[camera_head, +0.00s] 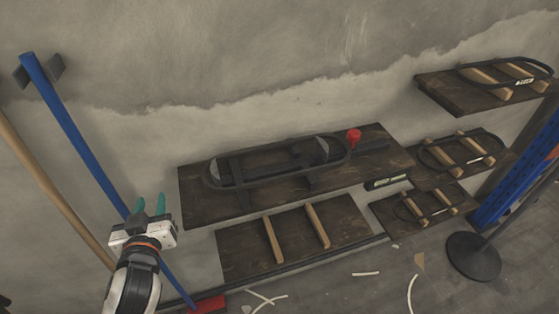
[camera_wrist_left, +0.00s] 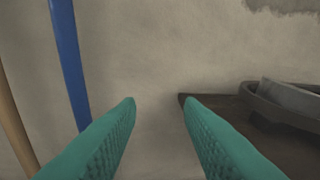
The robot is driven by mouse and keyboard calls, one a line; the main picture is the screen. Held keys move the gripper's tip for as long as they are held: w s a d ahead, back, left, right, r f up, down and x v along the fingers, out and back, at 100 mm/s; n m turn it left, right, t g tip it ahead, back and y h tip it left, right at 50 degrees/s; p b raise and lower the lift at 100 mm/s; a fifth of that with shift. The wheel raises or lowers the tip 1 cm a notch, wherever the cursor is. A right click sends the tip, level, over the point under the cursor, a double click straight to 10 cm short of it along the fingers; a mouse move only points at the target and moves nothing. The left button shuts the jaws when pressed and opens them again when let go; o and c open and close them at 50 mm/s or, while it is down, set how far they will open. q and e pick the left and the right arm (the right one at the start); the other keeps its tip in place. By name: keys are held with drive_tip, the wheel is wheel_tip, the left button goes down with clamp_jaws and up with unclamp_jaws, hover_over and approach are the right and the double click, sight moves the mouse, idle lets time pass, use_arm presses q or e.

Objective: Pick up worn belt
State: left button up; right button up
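A dark belt (camera_head: 210,174), which I take to be the worn belt, forms a long oval loop around the fixture on the middle wooden shelf (camera_head: 198,206). Its near end also shows in the left wrist view (camera_wrist_left: 262,103), at the right edge. No wear can be made out. My left gripper (camera_head: 149,204) is open and empty, to the left of the shelf and apart from the belt. Its two green fingers are spread in the left wrist view (camera_wrist_left: 160,104), with bare wall between them. My right gripper is not in view.
A red knob (camera_head: 354,135) stands at the belt's right end. Other belts lie on wooden bars on the right shelves (camera_head: 436,95). An empty shelf with two bars (camera_head: 245,247) is below. A blue pole (camera_head: 70,130) leans beside my left arm. Pale scraps (camera_head: 366,274) litter the floor.

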use_arm(q)
drive_tip(key=w+d+r+m+t+h, duration=0.25)
drive_tip(key=d+r+m+h, duration=0.2)
drive_tip(key=r+h, duration=0.3)
drive_tip(key=w+d+r+m+t+h, duration=0.2)
drive_tip(key=d+r+m+t+h, duration=0.3)
drive_tip(key=r, duration=0.3)
drive_tip(key=d+m+g+h, duration=0.5)
drive_tip(key=m+g+h, duration=0.2)
drive_tip(key=g+h, duration=0.2)
drive_tip(key=m+g+y, duration=0.1)
drive_tip(key=g+y, duration=0.4)
drive_tip(key=g, duration=0.5)
approach(287, 175)
drive_tip(key=shift+d+p, duration=0.45)
drive_tip(key=shift+d, duration=0.65)
drive_tip(key=x, duration=0.5)
drive_tip(key=shift+w+f+p, duration=0.35)
drive_tip(key=shift+f, duration=0.15)
drive_tip(key=shift+a, duration=0.1)
drive_tip(key=shift+c, duration=0.8)
clamp_jaws()
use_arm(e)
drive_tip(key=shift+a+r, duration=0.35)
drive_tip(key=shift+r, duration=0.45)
